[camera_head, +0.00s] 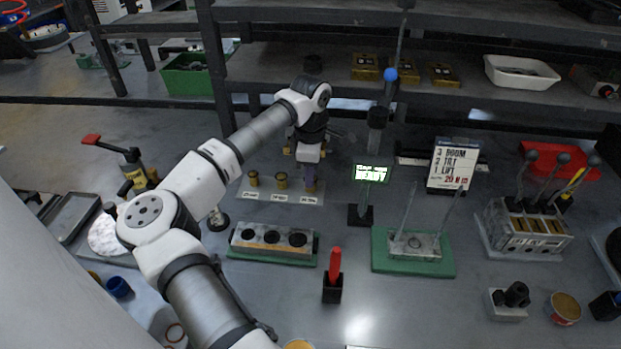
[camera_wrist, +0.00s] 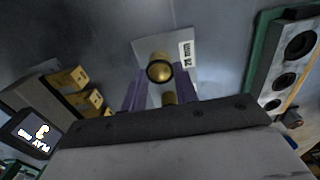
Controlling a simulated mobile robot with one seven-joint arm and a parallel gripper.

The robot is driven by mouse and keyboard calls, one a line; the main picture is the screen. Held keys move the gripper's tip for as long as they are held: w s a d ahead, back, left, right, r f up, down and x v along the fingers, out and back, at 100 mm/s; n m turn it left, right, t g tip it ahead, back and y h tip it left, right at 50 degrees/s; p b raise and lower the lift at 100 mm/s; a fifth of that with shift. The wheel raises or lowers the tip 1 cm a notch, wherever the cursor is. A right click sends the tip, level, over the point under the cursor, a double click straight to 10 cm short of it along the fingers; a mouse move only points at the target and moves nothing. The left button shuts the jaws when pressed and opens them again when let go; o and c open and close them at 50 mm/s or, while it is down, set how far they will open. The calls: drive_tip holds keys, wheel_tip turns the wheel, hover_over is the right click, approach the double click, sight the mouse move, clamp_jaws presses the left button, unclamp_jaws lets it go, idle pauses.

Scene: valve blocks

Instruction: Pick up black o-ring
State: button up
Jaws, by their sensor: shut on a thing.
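My gripper (camera_head: 310,186) points down over the right end of a light labelled plate (camera_head: 244,190) in the head view. Its purple fingers (camera_wrist: 162,97) are on either side of a short brass post (camera_wrist: 169,98) and shut on it, as far as I can see. I cannot make out a black o-ring between the fingers; the gripper body hides the near part. The middle brass post (camera_head: 281,181) stands free beside it. In the wrist view this post (camera_wrist: 159,67) has a dark round rim at its top.
A block with several black round openings (camera_head: 270,240) sits on a green base in front of the plate. A red-handled tool (camera_head: 335,265) stands in a black holder. A display stand (camera_head: 372,173) is close to the right. Yellow boxes (camera_head: 365,67) are on the shelf behind.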

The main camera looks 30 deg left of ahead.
drive_tip(key=shift+r, duration=0.1)
idle(0.3)
drive_tip(key=shift+r+p, duration=0.2)
drive_tip(key=shift+p, duration=0.15)
wheel_tip(320, 180, up, 20)
drive_tip(key=b, duration=0.2)
drive_tip(key=shift+b, duration=0.35)
drive_tip(key=shift+c, duration=0.2)
